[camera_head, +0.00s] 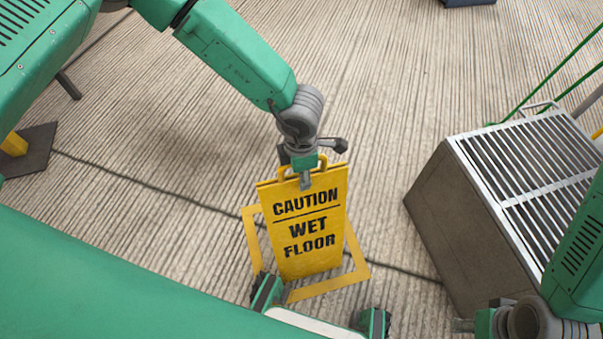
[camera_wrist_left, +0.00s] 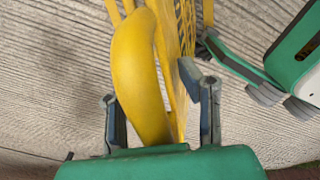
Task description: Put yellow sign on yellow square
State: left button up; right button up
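The yellow "CAUTION WET FLOOR" sign (camera_head: 308,235) is upright, with its lower edge inside the yellow square outline (camera_head: 355,262) on the floor. The sign covers part of the outline. My left gripper (camera_head: 305,178) is at the sign's top handle. In the left wrist view, the yellow handle (camera_wrist_left: 138,75) lies between the fingers of my left gripper (camera_wrist_left: 162,105). The fingers are spread, with floor visible beside the left finger; contact is unclear. My right gripper (camera_head: 470,325) is at the lower right, away from the sign, and partly cut off by the frame.
A brown box with a metal grille top (camera_head: 530,170) stands to the right of the square. A dark plate with a yellow post (camera_head: 28,150) is at the far left. The ribbed floor behind the sign is mostly clear.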

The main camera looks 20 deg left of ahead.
pick_arm(q)
jog(key=shift+o, duration=0.5)
notch_tip(320, 180, up, 12)
jog(key=p, duration=0.4)
jog(key=shift+r+p, duration=0.1)
jog(key=shift+p, duration=0.25)
